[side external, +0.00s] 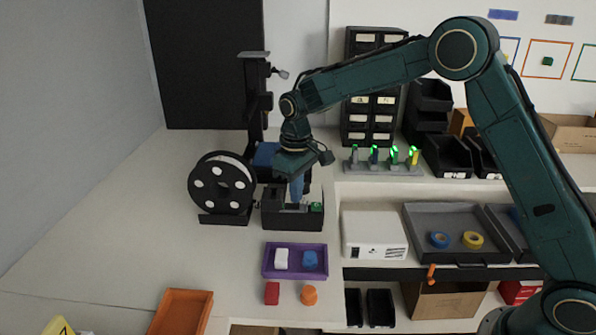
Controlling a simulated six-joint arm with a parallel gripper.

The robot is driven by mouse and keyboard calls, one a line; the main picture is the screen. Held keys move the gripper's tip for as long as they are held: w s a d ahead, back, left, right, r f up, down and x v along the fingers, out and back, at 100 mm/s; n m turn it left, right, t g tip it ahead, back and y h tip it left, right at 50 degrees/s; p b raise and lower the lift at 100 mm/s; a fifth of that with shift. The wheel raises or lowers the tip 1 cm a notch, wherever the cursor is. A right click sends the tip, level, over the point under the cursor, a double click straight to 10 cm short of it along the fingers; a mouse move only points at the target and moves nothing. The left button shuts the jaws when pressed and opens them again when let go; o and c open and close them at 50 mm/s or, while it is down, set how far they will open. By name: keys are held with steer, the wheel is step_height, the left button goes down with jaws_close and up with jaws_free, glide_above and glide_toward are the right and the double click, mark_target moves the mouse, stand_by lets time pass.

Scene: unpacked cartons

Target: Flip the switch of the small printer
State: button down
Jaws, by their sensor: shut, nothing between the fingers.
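The small printer (261,154) has a black upright column and a dark base box (292,221) at the back of the white table. A green part (317,208) shows at the right of the base box's top; I cannot tell whether it is the switch. My gripper (296,203) points down over the base box, just left of the green part. Its blue fingers are shut with nothing between them. I cannot tell whether the fingertips touch the box. The gripper hides part of the printer behind it.
A black spool (222,184) stands close left of the base box. In front is a purple tray (267,273) with a white and a blue piece. A red block (272,293) and an orange piece (309,294) lie nearer. The table's left side is clear.

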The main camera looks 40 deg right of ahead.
steer(key=shift+f, duration=0.75)
stand_by(0.7)
steer(key=shift+r, duration=0.1)
steer(key=shift+r, duration=3.4)
steer(key=shift+r, duration=0.1)
